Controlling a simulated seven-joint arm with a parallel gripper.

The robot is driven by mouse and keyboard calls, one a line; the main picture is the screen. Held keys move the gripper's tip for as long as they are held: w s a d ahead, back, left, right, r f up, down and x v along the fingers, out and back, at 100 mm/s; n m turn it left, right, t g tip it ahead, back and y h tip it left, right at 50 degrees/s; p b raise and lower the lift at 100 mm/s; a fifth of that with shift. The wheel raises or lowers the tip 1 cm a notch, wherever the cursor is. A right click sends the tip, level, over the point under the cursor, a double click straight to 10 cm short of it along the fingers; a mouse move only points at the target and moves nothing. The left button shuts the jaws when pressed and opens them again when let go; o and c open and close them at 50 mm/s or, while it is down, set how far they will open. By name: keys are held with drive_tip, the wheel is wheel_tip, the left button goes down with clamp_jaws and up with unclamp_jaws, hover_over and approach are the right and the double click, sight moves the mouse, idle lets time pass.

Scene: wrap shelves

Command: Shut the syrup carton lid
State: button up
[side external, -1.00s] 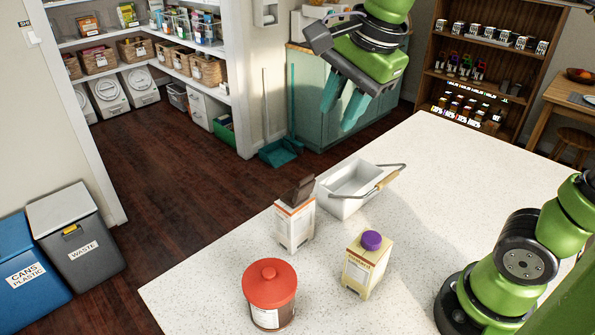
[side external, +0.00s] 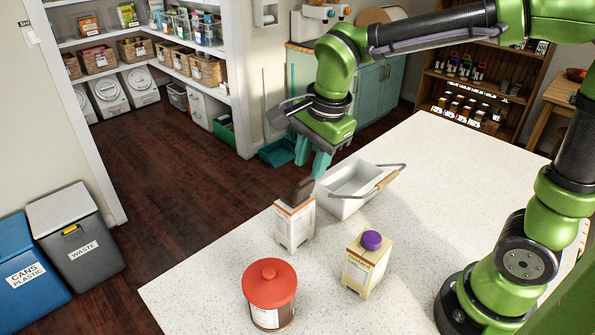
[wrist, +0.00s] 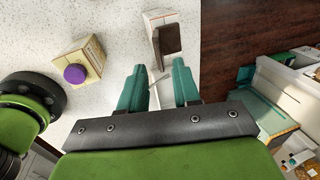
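The syrup carton (side external: 294,226) is a white and orange box standing upright on the speckled counter. Its dark brown lid (side external: 299,192) stands tilted up from the carton's top, so it is open. In the wrist view the brown lid (wrist: 168,40) and the pale carton (wrist: 153,20) lie just ahead of the fingertips. My gripper (side external: 311,164) hangs above and slightly behind the carton, with its teal fingers pointing down. In the wrist view my gripper (wrist: 158,80) has its two fingers apart with nothing held between them. The lower fingertips appear close to the lid; contact cannot be told.
A white basket with a wire handle (side external: 349,186) stands right behind the carton. A yellowish carton with a purple cap (side external: 366,263) stands to the right front. A red-lidded jar (side external: 269,295) stands in front. The counter (side external: 470,190) is clear to the right.

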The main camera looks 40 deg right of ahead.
sight(306, 178)
drive_tip(key=shift+x, duration=1.6)
clamp_jaws()
